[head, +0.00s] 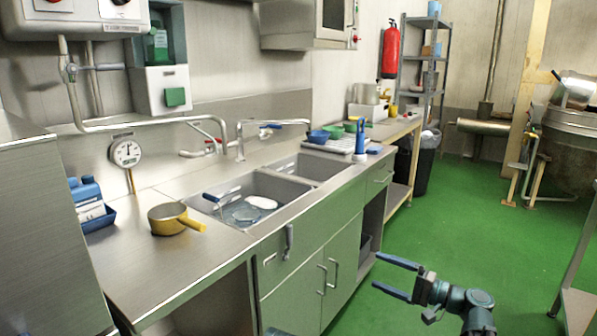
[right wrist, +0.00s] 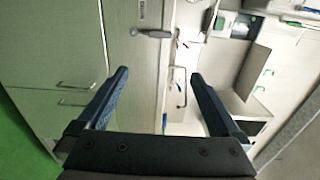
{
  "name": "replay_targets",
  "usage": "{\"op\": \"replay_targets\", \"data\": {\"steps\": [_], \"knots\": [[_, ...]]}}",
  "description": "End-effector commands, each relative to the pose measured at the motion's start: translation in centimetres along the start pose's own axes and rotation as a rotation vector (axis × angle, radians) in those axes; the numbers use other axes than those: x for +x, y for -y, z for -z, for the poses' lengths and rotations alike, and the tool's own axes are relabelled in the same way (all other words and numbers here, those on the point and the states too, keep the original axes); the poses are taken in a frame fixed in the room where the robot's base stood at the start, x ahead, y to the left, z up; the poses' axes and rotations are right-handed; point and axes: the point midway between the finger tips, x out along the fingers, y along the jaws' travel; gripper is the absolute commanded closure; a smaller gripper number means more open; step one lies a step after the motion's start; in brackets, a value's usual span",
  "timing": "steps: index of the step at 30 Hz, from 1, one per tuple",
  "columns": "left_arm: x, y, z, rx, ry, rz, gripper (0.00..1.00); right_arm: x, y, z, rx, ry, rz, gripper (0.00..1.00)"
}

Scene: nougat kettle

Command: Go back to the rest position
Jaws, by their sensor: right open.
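My right gripper (head: 388,278) is at the lower right of the head view, over the green floor in front of the sink cabinet. Its two blue fingers are spread apart with nothing between them. In the right wrist view the open fingers (right wrist: 160,85) point toward the cabinet front and sink counter. My left gripper is not in view; a small blue-grey part shows at the bottom edge of the head view, too little of it to identify.
The steel sink counter (head: 180,265) runs along the left, with a yellow-handled pot (head: 168,219) on it. The double sink (head: 262,187) holds a white item in water. A kettle machine (head: 574,125) stands at right. Green floor (head: 465,215) between is clear.

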Motion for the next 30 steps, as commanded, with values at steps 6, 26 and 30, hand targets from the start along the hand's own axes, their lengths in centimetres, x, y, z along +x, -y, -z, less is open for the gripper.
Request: {"op": "replay_targets", "data": {"steps": [6, 26, 30], "knots": [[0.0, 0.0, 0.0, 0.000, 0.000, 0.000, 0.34, 0.7, -1.0, -0.9, -0.009, 0.017, -0.045, 0.00], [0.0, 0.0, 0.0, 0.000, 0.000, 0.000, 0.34, 3.4, -12.3, -9.4, -0.150, 0.201, -0.576, 0.00], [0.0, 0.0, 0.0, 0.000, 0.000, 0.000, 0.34, 2.3, -16.7, -12.7, -0.243, 0.285, -0.832, 0.00]]}}
